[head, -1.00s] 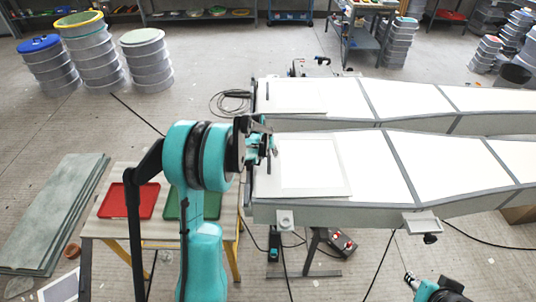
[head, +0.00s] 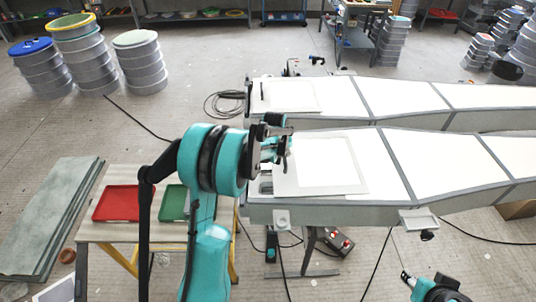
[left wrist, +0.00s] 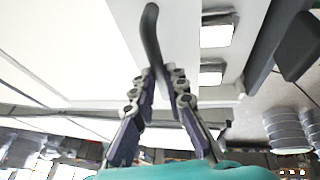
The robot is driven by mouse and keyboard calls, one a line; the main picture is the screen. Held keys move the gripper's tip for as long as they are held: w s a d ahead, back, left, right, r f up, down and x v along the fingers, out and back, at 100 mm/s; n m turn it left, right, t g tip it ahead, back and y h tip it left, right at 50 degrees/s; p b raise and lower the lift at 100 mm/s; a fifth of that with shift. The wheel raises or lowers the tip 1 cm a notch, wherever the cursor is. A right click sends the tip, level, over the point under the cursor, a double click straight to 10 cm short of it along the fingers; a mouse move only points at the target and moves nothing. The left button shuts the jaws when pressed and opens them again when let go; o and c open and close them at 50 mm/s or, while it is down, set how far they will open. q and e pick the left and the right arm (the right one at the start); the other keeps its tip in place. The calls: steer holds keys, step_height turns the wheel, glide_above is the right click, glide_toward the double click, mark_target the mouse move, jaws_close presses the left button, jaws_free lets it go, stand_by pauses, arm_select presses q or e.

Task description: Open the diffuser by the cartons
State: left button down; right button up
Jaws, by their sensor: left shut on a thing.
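The near long white light table (head: 450,165) has a flat white diffuser panel (head: 345,185) with a grey inner outline on its left end. The panel sits off to the right, and a strip with slots (head: 266,183) shows at the table's left end. My left gripper (head: 284,146) is over the panel's far left corner. In the left wrist view its fingers (left wrist: 160,76) are shut on a dark curved handle (left wrist: 151,35). Bright lit squares (left wrist: 218,30) show beside the panel there. My right gripper (head: 406,277) is low at the bottom right, too small to read.
A second white table (head: 400,97) runs behind, with its own panel (head: 292,96). A brown carton (head: 515,210) shows at the right edge. A bench with red (head: 116,203) and green (head: 173,203) trays is at left. Cables lie on the floor.

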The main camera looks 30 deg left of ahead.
arm_select(q)
steer(key=w+d, duration=0.5)
steer(key=d, duration=0.3)
steer(key=w+d, duration=0.5)
steer(key=d, duration=0.4)
steer(key=w+d, duration=0.5)
steer(key=d, duration=0.3)
steer(key=shift+w+d, duration=0.4)
steer(key=c, duration=1.5)
jaws_free()
steer(key=shift+c, duration=0.2)
steer(key=v, duration=1.2)
